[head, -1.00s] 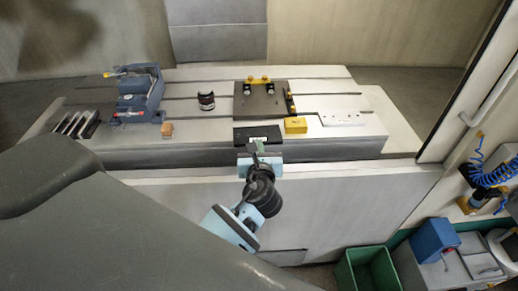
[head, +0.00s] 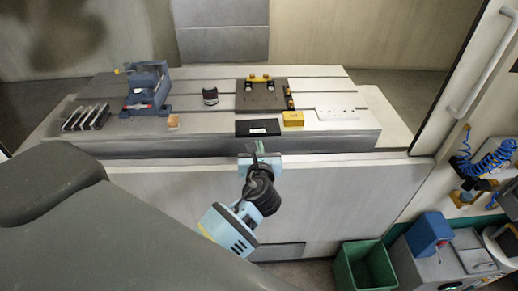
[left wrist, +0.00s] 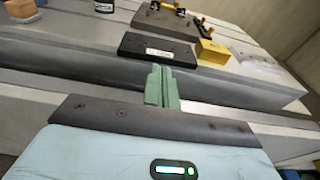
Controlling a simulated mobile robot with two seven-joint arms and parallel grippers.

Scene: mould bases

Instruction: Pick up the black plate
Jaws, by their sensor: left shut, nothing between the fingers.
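The black plate (head: 258,128) lies flat at the front edge of the machine table, with a small white label on its top. It also shows in the left wrist view (left wrist: 146,46), beyond my fingers. My left gripper (head: 257,149) is just in front of the table edge and short of the plate, not touching it. Its green fingers (left wrist: 161,86) are together with nothing between them. My right gripper is not in view.
A yellow block (head: 293,118) sits right beside the plate. Behind are a dark square base (head: 262,97) with yellow clamps, a round dark part (head: 210,95), a blue vise (head: 147,87) and a tan block (head: 173,121). A green bin (head: 365,268) stands on the floor.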

